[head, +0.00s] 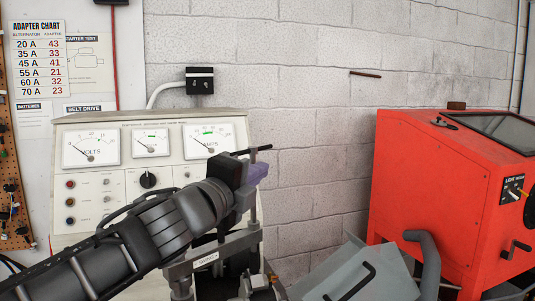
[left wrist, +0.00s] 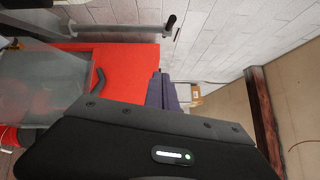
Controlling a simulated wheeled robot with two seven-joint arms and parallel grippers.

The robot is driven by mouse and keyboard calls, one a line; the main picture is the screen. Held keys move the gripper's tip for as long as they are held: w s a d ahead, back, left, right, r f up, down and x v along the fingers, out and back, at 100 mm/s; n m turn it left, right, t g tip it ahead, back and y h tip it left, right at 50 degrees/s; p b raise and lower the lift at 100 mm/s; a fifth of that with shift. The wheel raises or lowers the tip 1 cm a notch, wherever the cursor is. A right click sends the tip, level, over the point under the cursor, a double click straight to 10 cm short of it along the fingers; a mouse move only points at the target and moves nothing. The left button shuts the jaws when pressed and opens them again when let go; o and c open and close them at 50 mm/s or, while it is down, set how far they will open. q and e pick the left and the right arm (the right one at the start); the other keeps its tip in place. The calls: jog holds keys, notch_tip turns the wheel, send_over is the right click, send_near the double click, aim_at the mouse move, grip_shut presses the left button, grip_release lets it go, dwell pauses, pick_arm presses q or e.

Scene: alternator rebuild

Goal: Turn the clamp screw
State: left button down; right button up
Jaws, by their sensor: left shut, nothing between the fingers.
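The clamp screw is an upright metal screw (head: 253,208) with a black cross handle (head: 262,149) on top, in front of the test panel in the head view. In the left wrist view its grey shaft (left wrist: 115,29) runs sideways, with the dark handle (left wrist: 170,26) at its right end. My left gripper (head: 259,172) is at the height of the screw's top, just below the handle in the picture. Its purple-grey fingers (left wrist: 163,92) are shut and empty. In the left wrist view they are apart from the screw. My right gripper is not in view.
A test panel (head: 112,180) with dials stands behind my left arm. A red cabinet (head: 430,190) stands at the right. A grey metal panel with a black handle (head: 355,285) is at the lower middle. A labelled metal crossbar (head: 205,262) lies below my gripper.

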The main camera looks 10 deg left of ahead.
pick_arm(q)
jog(key=w+a+r+p, duration=0.1)
jog(key=w+p, duration=0.2)
jog(key=w, duration=0.8)
jog(key=shift+w, duration=0.4)
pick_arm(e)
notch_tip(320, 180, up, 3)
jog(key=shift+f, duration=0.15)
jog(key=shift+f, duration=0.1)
